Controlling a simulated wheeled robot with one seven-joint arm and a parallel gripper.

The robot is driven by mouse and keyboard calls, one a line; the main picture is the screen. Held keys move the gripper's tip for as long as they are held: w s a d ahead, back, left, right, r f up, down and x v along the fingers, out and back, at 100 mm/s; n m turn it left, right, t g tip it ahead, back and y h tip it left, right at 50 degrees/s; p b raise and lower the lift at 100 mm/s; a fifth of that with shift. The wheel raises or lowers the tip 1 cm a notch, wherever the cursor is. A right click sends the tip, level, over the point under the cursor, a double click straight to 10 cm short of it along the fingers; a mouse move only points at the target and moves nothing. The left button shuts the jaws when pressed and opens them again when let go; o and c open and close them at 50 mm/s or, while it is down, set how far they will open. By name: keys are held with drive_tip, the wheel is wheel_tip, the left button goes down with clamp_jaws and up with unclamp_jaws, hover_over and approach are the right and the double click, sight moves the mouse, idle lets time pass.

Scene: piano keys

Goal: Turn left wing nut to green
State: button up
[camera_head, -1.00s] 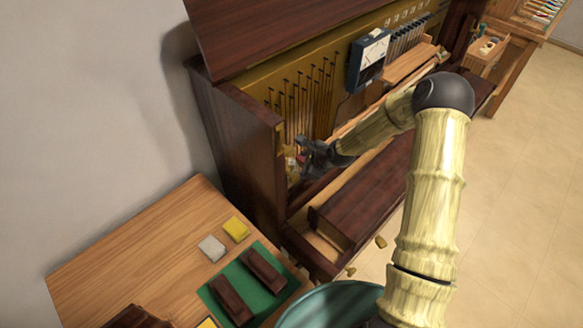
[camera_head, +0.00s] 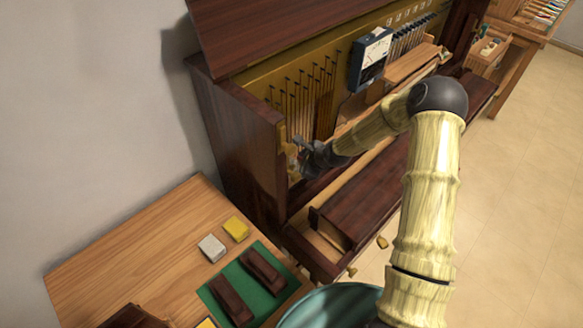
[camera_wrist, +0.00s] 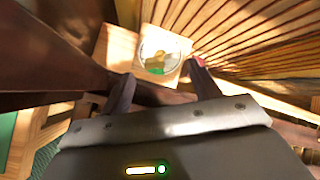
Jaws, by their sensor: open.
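In the wrist view a pale wooden block carries a round dial (camera_wrist: 146,50) with a brass wing nut (camera_wrist: 160,57) at its middle. A green patch (camera_wrist: 155,71) shows at the dial's lower edge. My gripper (camera_wrist: 162,84) is open, its two dark fingers apart below the dial, one to each side. The wing nut appears between and beyond the fingertips, with nothing held. In the head view my gripper (camera_head: 303,152) is inside the left end of the open piano (camera_head: 243,130), and the wing nut is too small and covered to make out.
Dark piano side panels flank the gripper closely. Tuning strings (camera_wrist: 245,45) lie right of the dial. A meter (camera_head: 370,55) hangs on the piano. A wooden table (camera_head: 130,255) with a green mat (camera_head: 270,300) and yellow block (camera_head: 236,229) stands at lower left.

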sight(294, 166)
drive_tip(key=shift+w+a+f, duration=0.1)
drive_tip(key=shift+w+f, duration=0.1)
drive_tip(key=shift+f, duration=0.1)
drive_tip(key=shift+b+x, duration=1.4)
drive_tip(key=shift+x, duration=0.7)
drive_tip(key=shift+s+d+r+p, duration=0.25)
drive_tip(key=shift+r+p, duration=0.25)
drive_tip(key=c, duration=0.8)
